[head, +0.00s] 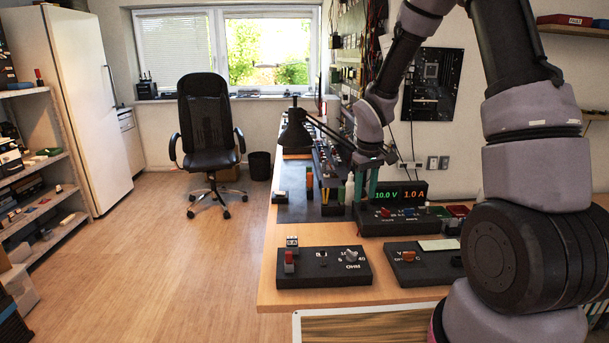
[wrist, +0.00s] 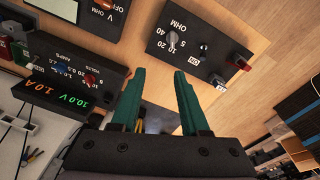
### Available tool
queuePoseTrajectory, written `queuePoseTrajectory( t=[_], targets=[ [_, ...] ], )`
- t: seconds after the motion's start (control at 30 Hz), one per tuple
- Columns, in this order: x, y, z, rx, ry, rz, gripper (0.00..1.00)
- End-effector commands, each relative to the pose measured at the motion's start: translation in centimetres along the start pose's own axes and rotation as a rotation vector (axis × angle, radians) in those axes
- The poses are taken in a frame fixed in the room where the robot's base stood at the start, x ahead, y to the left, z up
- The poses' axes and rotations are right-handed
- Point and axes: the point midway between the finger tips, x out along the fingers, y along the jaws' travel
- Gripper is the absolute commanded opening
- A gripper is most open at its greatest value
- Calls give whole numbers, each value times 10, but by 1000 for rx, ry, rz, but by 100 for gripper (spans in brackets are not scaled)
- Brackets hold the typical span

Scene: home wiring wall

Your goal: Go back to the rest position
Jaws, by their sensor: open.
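My gripper (head: 366,187) has teal fingers and hangs over the workbench in the head view, in front of the power supply. In the wrist view the two fingers of my gripper (wrist: 160,80) stand apart with nothing between them. The power supply (head: 378,222) is a black box whose display reads 10.0 V and 1.0 A; it also shows at the left in the wrist view (wrist: 62,70). The black OHM box (head: 322,280) with a red switch and a grey knob lies at the bench's front left. It also shows ahead of the fingertips in the wrist view (wrist: 185,62).
A second black box with an orange knob (head: 408,256) lies right of the OHM box. A black desk lamp (head: 296,132) stands behind. The wooden bench edge (head: 266,290) is at the left, with open floor (head: 190,270) beyond. An office chair (head: 208,130) stands farther back.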

Motion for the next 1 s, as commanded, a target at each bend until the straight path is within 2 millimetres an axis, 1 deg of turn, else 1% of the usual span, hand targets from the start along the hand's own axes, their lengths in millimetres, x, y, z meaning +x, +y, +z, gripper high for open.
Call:
queuePoseTrajectory(
  t=[0.03, 0.07, 0.1, 0.17, 0.2, 0.27, 0.3, 0.37, 0.4, 0.5, 0.57, 0.6, 0.73, 0.8, 0.9, 1.0],
  targets=[
    [-29, 6, 3, 42, 33, 15, 45],
    [-43, 8, 6, 68, 47, 19, 45],
    [-62, 10, 11, 101, 66, 25, 45],
    [-88, 13, 20, 153, 96, 30, 45],
    [-106, 15, 26, 190, 117, 31, 45],
    [-131, 16, 37, 241, 149, 30, 45],
    [-147, 16, 45, 275, 171, 28, 45],
    [-169, 15, 57, 325, 204, 21, 45],
    [-184, 15, 66, 358, 227, 16, 45],
    [-217, 10, 90, 440, 285, -6, 45],
    [-234, 7, 104, 486, 321, -24, 45],
    [-245, 3, 115, 516, 345, -38, 45],
    [-275, -8, 147, 606, 421, -91, 45],
    [-286, -14, 163, 644, 455, -121, 45],
    [-297, -22, 180, 684, 493, -158, 45],
    [-304, -27, 190, 709, 518, -185, 45]
  ],
)
